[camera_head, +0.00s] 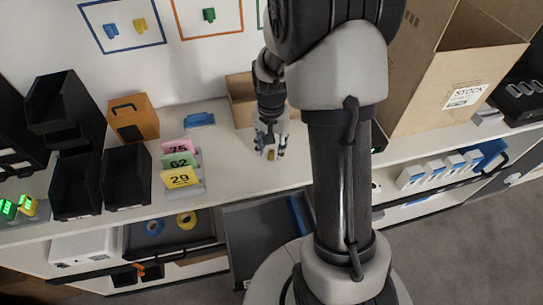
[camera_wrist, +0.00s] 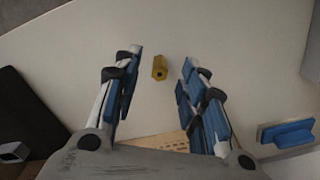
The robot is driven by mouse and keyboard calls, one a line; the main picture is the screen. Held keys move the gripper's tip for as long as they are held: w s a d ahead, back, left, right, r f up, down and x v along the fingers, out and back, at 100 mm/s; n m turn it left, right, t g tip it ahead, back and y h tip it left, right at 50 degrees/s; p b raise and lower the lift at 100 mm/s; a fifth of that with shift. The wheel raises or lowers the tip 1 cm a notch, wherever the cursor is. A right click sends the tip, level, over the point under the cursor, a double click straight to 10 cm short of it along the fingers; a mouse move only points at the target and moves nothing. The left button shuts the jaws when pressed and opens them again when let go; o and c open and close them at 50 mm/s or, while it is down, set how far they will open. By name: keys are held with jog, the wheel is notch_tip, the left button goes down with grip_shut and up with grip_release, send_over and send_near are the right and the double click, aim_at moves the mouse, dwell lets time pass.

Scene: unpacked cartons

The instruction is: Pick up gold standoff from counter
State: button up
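The gold standoff (camera_wrist: 160,68) is a small brass-coloured hex piece with a dark hole in its end. It lies on the pale counter (camera_wrist: 220,35), and in the head view it shows as a small gold spot (camera_head: 271,155) just below my gripper (camera_head: 270,150). In the wrist view my gripper (camera_wrist: 158,85) is open, with blue-padded fingers on the left and right. The standoff shows in the gap between the fingertips, apart from both. I cannot tell the exact height of the fingertips above the counter.
Numbered cards (camera_head: 180,163) stand left of my gripper, beside black bins (camera_head: 127,176) and an orange box (camera_head: 133,118). A cardboard box (camera_head: 241,98) is behind my gripper. A blue block (camera_wrist: 287,134) shows at lower right in the wrist view. Counter around the standoff is clear.

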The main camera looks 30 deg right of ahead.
aim_at(271, 152)
notch_tip(271, 152, down, 4)
jog(key=shift+w+r+b, duration=0.1)
jog(key=shift+w+b, duration=0.05)
jog(key=shift+b, duration=0.5)
jog(key=shift+r, duration=0.1)
jog(key=shift+c, duration=0.4)
grip_shut()
